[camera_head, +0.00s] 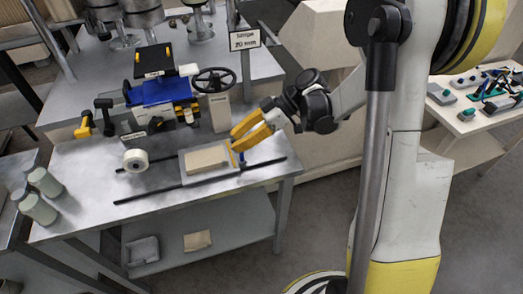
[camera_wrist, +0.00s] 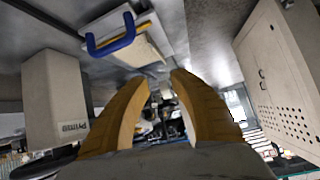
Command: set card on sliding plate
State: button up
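The sliding plate (camera_head: 188,178) is a pale flat plate lying across two black rails on the grey table. A tan card-like slab (camera_head: 207,158) lies flat on it. A blue handle (camera_head: 241,158) stands at the plate's right edge. The blue handle also shows in the wrist view (camera_wrist: 112,46), upper left, beside part of the pale plate. My gripper (camera_head: 234,141) is above the plate's right end, its yellow fingers pointing left. In the wrist view the fingers (camera_wrist: 160,82) are apart, with nothing seen held between them. I cannot tell whether they touch anything.
A white roll (camera_head: 135,160) stands left of the plate. Behind are a blue device (camera_head: 160,92) and a black handwheel (camera_head: 213,80). Another tan piece (camera_head: 197,240) lies on the lower shelf. The table's front strip is clear.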

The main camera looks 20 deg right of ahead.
jog(key=s+d+r+m+t+h, duration=0.2)
jog(key=s+r+m+t+h, duration=0.1)
jog(key=s+m, duration=0.4)
jog(key=s+d+r+m+t+h, duration=0.2)
jog(key=s+d+r+m+h, duration=0.1)
jog(key=s+r+m+h, duration=0.3)
jog(key=s+m+h, duration=0.1)
jog(key=s+m, duration=0.1)
jog(key=s, duration=0.1)
jog(key=shift+s+d+r+t+h, duration=0.2)
jog(key=shift+s+d+t+h, duration=0.1)
jog(key=shift+s+t+h, duration=0.1)
